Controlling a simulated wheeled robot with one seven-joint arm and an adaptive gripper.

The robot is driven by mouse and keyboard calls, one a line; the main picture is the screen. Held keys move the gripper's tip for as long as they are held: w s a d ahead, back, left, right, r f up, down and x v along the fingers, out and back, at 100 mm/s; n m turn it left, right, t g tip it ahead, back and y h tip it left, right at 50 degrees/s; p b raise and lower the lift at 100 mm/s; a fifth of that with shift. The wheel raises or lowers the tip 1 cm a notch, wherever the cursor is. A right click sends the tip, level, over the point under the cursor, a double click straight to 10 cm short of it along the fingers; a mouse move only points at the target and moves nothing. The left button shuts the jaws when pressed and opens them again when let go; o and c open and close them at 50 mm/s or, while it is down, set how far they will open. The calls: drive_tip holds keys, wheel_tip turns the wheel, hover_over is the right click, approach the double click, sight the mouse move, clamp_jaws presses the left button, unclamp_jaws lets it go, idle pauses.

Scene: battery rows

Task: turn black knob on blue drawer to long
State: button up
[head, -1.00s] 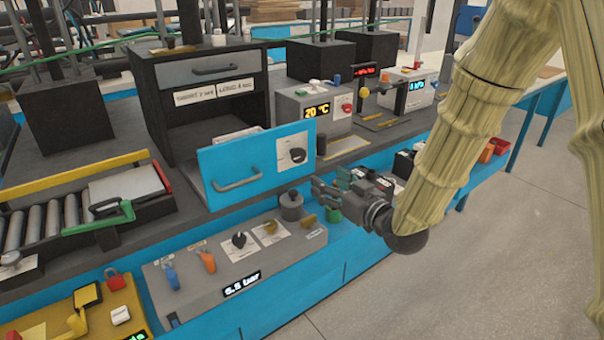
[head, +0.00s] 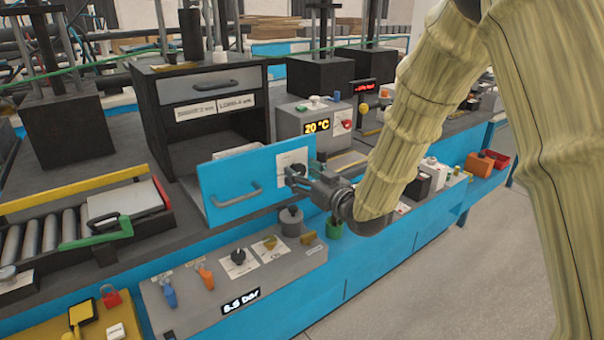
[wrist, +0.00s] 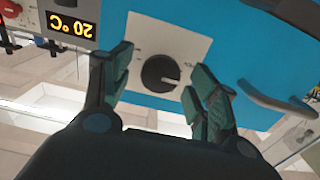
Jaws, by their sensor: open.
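The blue drawer (head: 236,193) is pulled out from the dark cabinet, with a grey bar handle (head: 237,197) on its front. The black knob (wrist: 161,73) sits on a white label plate (wrist: 183,41) on the drawer front; its pale pointer mark faces right in the wrist view. The small print on the plate is too small to read. My gripper (wrist: 162,84) is open in front of the knob, with one finger on each side and visible gaps to it. In the head view my gripper (head: 290,174) covers most of the knob.
A grey panel (head: 182,322) with several knobs and a pressure display lies below the drawer. A grey box (head: 290,122) showing 20 °C stands behind right. The floor (head: 420,290) at right is clear.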

drive_tip(key=shift+w+a, duration=0.2)
drive_tip(key=shift+w, duration=0.1)
drive_tip(key=shift+c, duration=0.2)
drive_tip(key=c, duration=1)
drive_tip(key=shift+m+p, duration=0.3)
drive_tip(key=shift+m, duration=0.1)
drive_tip(key=shift+r+m+p, duration=0.15)
drive_tip(key=shift+m+p, duration=0.5)
drive_tip(key=shift+m, duration=0.35)
drive_tip(key=m+p, duration=0.1)
drive_tip(key=m, duration=0.1)
drive_tip(key=shift+m, duration=0.4)
drive_tip(key=m+p, duration=0.1)
drive_tip(key=m, duration=0.5)
